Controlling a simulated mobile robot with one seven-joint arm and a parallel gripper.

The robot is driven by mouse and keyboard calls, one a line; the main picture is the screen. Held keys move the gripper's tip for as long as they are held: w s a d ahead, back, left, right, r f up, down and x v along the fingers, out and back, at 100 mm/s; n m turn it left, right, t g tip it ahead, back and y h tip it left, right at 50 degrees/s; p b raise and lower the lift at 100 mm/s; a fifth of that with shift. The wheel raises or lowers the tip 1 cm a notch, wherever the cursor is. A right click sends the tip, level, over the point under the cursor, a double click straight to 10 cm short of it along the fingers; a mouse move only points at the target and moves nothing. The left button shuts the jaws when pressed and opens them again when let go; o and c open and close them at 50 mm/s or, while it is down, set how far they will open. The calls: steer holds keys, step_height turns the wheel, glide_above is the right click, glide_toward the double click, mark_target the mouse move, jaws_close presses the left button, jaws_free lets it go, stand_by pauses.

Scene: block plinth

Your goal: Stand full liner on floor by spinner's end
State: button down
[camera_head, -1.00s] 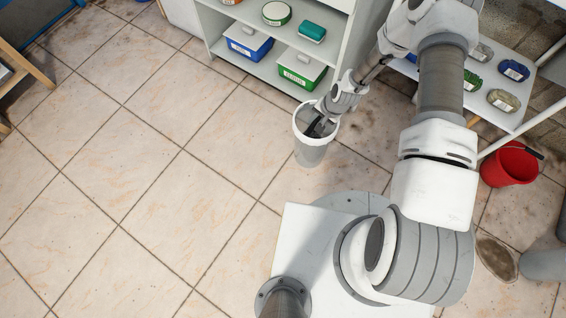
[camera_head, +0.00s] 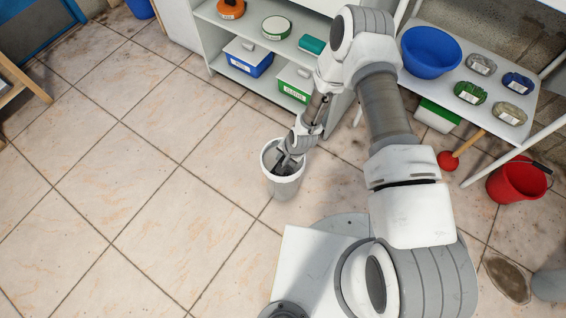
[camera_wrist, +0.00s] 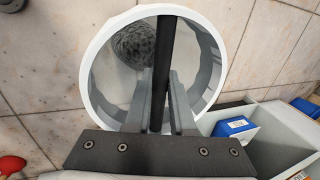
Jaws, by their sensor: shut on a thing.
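The liner (camera_head: 284,188) is a grey, see-through round tub with a thick white rim, upright in front of the shelf unit. In the wrist view the liner's rim (camera_wrist: 91,92) fills much of the picture, and a dark speckled lump (camera_wrist: 132,45) lies inside. A dark bar (camera_wrist: 165,45) spans the opening. My gripper (camera_head: 286,160) reaches into the liner's mouth; its fingers (camera_wrist: 162,100) are shut on the bar. I cannot tell whether the liner's base touches the floor. I cannot identify the spinner for sure.
A grey shelf unit (camera_head: 205,33) holds a blue box (camera_head: 248,58), a green box (camera_head: 294,82) and small items. A white table (camera_head: 445,85) with a blue basin (camera_head: 431,52) stands right, near a red bucket (camera_head: 518,182). The tiled floor (camera_head: 130,170) at left is clear.

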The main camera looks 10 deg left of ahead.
steer(key=shift+f+b, duration=0.45)
steer(key=shift+f, duration=1)
steer(key=c, duration=0.8)
jaws_free()
steer(key=shift+o, duration=0.2)
